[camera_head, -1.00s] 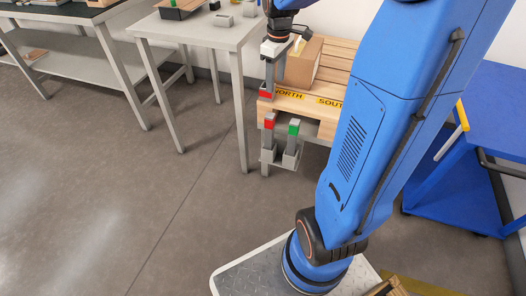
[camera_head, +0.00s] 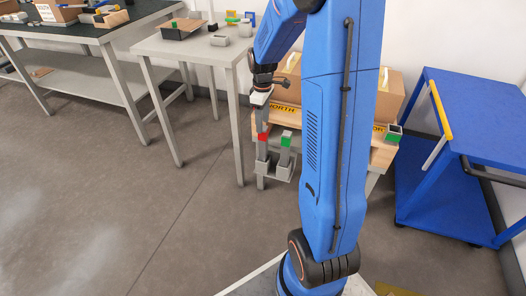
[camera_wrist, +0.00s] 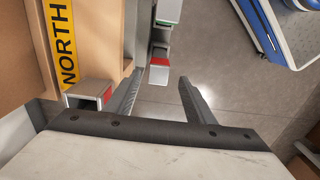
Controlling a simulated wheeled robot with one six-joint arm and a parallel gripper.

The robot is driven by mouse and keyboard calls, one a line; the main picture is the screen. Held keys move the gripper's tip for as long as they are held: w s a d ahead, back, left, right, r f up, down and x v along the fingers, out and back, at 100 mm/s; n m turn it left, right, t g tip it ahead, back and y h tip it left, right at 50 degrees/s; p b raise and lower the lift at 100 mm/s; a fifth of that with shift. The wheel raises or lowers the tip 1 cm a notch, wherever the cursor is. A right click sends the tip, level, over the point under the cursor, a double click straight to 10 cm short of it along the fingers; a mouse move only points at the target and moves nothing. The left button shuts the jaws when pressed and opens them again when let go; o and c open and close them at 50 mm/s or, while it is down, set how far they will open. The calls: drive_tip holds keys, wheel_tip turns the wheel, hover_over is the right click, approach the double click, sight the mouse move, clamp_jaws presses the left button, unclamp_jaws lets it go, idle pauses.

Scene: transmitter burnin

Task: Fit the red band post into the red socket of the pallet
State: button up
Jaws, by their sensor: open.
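The red band post (camera_wrist: 158,50) is grey and square. It stands upright in a grey holder (camera_head: 280,172) at the pallet's left end, left of the green band post (camera_head: 286,142). Its red band shows in the head view (camera_head: 263,137). My gripper (camera_wrist: 160,77) is open and empty, pointing down above the post. In the wrist view the post's top shows between and beyond the fingertips, apart from them. The red socket (camera_wrist: 86,91), a square grey tube with a red patch, sits at the pallet corner beside the NORTH label, left of my left finger.
Cardboard boxes (camera_head: 390,95) stand on the wooden pallet (camera_head: 382,156). A green-marked socket (camera_head: 394,133) is at its right corner. A grey table (camera_head: 190,47) stands left, a blue cart (camera_head: 440,190) right. The floor in front is clear.

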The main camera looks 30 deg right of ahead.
sight(263, 136)
drive_tip(key=shift+d+f, duration=0.15)
drive_tip(key=shift+f, duration=4.05)
drive_tip(key=shift+c, duration=0.7)
clamp_jaws()
